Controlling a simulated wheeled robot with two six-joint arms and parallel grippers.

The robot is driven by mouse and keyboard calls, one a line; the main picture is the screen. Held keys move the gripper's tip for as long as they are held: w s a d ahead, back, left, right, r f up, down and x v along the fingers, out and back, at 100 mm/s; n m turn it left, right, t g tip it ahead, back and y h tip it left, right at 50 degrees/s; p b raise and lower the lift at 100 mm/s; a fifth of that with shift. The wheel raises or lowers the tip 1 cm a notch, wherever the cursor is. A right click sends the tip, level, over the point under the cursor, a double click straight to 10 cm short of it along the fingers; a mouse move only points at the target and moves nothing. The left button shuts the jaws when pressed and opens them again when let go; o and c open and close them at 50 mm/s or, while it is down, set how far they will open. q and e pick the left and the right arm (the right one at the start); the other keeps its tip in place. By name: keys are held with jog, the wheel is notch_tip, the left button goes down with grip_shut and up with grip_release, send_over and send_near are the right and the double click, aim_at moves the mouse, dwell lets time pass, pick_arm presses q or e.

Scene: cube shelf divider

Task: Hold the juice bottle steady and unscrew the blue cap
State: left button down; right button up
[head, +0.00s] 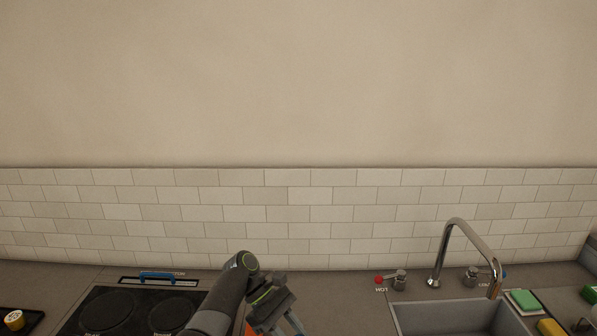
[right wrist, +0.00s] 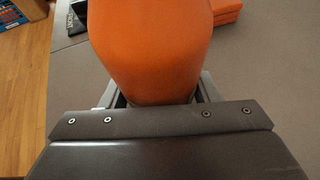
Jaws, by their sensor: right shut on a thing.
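In the right wrist view, a large smooth orange body (right wrist: 150,50), which looks like the juice bottle, fills the upper middle. My right gripper (right wrist: 155,98) is shut on its narrower near end; the fingertips are mostly hidden behind it. The blue cap is not visible. In the head view, the arm coming in from the lower left ends in my left gripper (head: 287,322) at the bottom edge. Its fingers are cut off by the frame, so its opening and contents are unclear. A small orange patch beside it cannot be identified.
In the head view, a cooktop (head: 125,314) lies left and a sink (head: 455,318) with a tall faucet (head: 457,232) right. Sponges (head: 523,302) lie beside the sink. The right wrist view shows a flat orange object (right wrist: 228,11) on the grey surface (right wrist: 270,65), otherwise largely clear.

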pick_arm(q)
jog(key=shift+r, duration=1)
jog(key=shift+r, duration=1.95)
pick_arm(e)
jog(key=o, duration=1.2)
jog(key=shift+c, duration=0.2)
jog(key=shift+d, duration=0.1)
jog(key=v, duration=1.2)
pick_arm(q)
jog(key=shift+f, duration=0.1)
pick_arm(e)
jog(key=shift+f, duration=0.1)
